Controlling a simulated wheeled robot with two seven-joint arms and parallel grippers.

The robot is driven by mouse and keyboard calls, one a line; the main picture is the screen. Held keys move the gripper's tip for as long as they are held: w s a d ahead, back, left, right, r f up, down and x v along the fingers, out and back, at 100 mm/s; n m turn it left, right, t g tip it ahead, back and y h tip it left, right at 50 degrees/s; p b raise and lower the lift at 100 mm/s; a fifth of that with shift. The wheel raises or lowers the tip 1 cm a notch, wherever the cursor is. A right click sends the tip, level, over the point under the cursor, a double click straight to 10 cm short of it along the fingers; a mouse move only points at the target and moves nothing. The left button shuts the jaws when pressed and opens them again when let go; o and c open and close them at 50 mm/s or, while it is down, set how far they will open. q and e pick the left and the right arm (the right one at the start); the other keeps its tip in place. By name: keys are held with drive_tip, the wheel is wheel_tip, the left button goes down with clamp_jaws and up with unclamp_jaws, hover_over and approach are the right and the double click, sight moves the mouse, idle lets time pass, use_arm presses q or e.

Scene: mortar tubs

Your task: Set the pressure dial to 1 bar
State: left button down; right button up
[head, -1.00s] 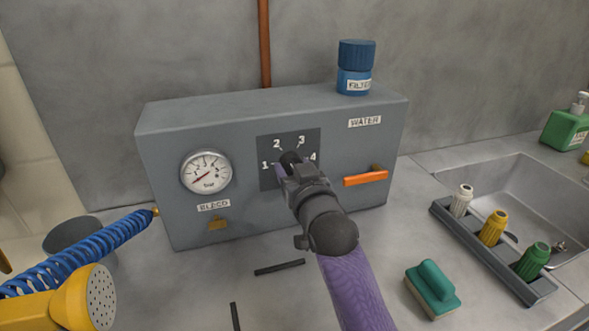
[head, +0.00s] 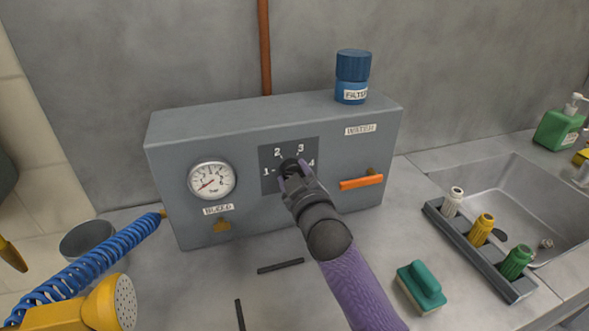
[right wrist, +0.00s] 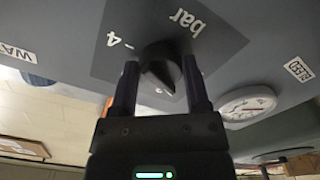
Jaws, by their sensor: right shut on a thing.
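The pressure dial is a black knob with a pointed tip (right wrist: 162,65), on a dark square plate (head: 268,181) marked 1 to 4. My right gripper (head: 292,173) is shut on the knob. In the right wrist view its two fingers (right wrist: 160,85) lie on either side of the knob. There the tip points down and slightly right, on the gauge side; the number at it cannot be read. The round gauge (head: 212,180) left of the plate has its red needle toward the low end of its scale. My left gripper is not in view.
The grey box (head: 240,225) carries an orange lever (head: 361,183), a brass bleed part (head: 222,226) and a blue filter (head: 353,68) on top. A yellow spray head (head: 110,302) with blue hose is at left.

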drive_tip(key=shift+r+n+p, duration=0.1)
drive_tip(key=shift+n+p, duration=0.25)
drive_tip(key=shift+n, duration=1.85)
drive_tip(key=o, duration=1.3)
